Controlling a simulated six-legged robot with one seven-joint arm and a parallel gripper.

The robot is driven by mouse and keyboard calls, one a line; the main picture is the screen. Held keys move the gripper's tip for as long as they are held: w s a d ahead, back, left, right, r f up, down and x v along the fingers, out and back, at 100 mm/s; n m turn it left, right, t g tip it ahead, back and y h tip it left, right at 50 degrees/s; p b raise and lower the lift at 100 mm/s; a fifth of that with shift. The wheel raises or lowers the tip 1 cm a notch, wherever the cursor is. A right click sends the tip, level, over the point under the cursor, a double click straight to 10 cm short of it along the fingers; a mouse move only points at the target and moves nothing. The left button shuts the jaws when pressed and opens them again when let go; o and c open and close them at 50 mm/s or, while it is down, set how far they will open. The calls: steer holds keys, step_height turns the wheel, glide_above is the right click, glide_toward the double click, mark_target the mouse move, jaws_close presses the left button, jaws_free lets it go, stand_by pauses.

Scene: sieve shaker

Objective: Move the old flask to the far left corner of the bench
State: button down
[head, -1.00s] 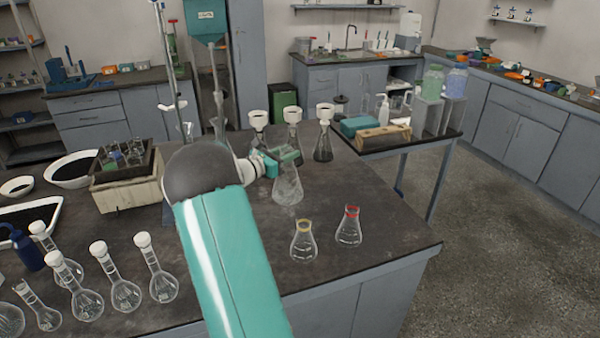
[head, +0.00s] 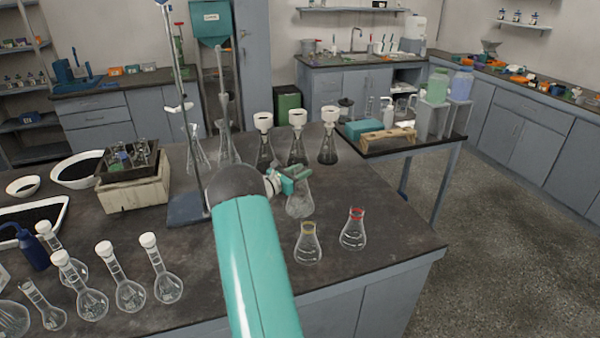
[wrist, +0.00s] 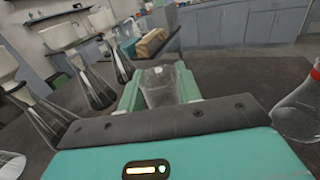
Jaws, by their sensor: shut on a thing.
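The old flask (head: 299,201) is a cloudy, greyish conical glass flask. In the head view it is at the middle of the dark bench (head: 385,215), behind the two small banded flasks. My gripper (head: 297,173) is shut on its upper part. The wrist view shows the flask (wrist: 159,90) between the two teal fingers. The flask looks upright; I cannot tell whether its base touches the bench top.
A yellow-banded flask (head: 308,243) and a red-banded flask (head: 353,230) stand in front. Several flasks with white funnels (head: 297,145) stand behind. A retort stand base (head: 187,208), a sieve box (head: 133,190) and several stoppered flasks (head: 128,290) are to the left.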

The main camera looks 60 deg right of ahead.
steer(key=shift+f, duration=0.15)
steer(key=c, duration=1)
jaws_free()
steer(key=shift+o, duration=0.2)
steer(key=shift+w+a, duration=0.1)
steer(key=v, duration=1.1)
steer(key=shift+a, duration=0.35)
steer(key=shift+w, duration=0.1)
